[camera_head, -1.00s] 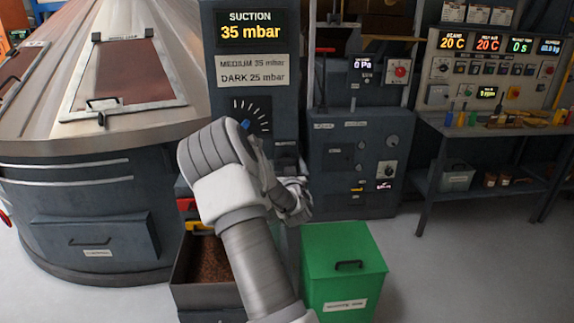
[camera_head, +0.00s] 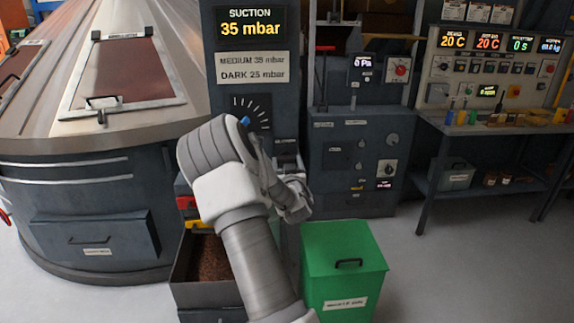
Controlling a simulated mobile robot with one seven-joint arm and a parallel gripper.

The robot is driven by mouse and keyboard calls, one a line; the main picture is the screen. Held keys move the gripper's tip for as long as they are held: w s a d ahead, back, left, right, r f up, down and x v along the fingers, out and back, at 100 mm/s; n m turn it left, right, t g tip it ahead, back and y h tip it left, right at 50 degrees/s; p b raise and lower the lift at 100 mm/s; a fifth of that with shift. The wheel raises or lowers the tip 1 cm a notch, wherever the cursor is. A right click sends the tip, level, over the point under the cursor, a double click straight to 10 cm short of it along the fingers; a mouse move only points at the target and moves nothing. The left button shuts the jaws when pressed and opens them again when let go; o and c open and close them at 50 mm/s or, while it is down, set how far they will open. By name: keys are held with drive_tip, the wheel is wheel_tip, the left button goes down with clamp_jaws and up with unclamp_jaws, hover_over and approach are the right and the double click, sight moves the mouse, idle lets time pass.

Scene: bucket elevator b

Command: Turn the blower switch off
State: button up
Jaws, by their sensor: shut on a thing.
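The suction column (camera_head: 212,100) stands in the middle with a display (camera_head: 251,29) reading 35 mbar. Its dial with a blue knob (camera_head: 245,121) is partly covered by my arm. A small labelled panel (camera_head: 285,143) shows on the column below the dial. My gripper (camera_head: 294,190) is at the column's lower front, below that panel, and largely hidden by my own wrist. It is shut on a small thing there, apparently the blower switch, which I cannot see. The switch's position cannot be told.
A green bin (camera_head: 342,245) stands just right of my arm, and an open box of brown granules (camera_head: 186,290) stands to the left. A grey control cabinet (camera_head: 330,190) is behind the bin. A workbench (camera_head: 455,127) is at the right. Floor at the right front is clear.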

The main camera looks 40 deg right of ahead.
drive_tip(key=shift+n+b, duration=8.7)
drive_tip(key=shift+b, duration=0.65)
drive_tip(key=o, duration=1.2)
drive_tip(key=shift+o, duration=0.2)
